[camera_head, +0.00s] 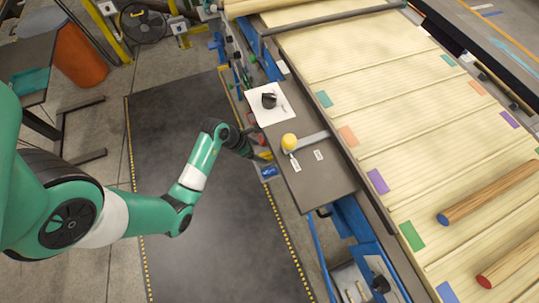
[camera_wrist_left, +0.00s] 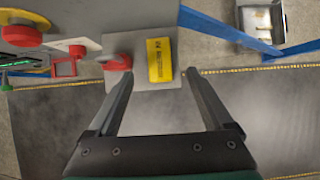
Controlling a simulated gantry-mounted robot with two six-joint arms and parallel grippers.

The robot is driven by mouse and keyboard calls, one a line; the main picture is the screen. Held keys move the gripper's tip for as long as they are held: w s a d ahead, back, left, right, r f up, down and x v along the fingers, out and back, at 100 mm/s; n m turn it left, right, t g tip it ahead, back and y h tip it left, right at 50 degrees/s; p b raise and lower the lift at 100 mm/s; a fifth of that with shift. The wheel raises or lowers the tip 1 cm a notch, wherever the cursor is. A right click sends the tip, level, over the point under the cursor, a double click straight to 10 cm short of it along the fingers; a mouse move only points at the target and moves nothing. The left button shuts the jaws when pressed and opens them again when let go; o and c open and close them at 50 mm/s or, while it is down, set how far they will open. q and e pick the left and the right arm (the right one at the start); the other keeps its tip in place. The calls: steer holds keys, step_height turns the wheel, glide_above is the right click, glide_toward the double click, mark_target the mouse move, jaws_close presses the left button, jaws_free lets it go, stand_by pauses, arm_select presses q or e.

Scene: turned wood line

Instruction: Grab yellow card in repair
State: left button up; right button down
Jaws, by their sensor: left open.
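The yellow card (camera_wrist_left: 159,60) with dark print lies against a grey panel (camera_wrist_left: 146,97) in the left wrist view. In the head view a small yellow patch at the bench side, likely the same card (camera_head: 265,155), shows just past my gripper. My left gripper (camera_wrist_left: 160,73) is open. Its two fingers reach toward the panel, one to each side of the card's lower end, with nothing between them that I can see held. In the head view the left gripper (camera_head: 250,153) is dark and small beside the bench edge. My right gripper is not in view.
A red knob (camera_wrist_left: 118,62) sits just left of the card, close to the left finger. A red frame (camera_wrist_left: 67,67) is farther left. The grey bench (camera_head: 318,187) holds a yellow ball (camera_head: 289,142) and a white sheet (camera_head: 285,113). The dark floor mat (camera_head: 180,240) is clear.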

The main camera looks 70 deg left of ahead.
mark_target(268, 156)
arm_select(q)
steer(key=b+x, duration=0.3)
steer(key=x, duration=0.3)
steer(key=shift+s+f+b, duration=0.1)
steer(key=shift+b, duration=0.25)
jaws_close()
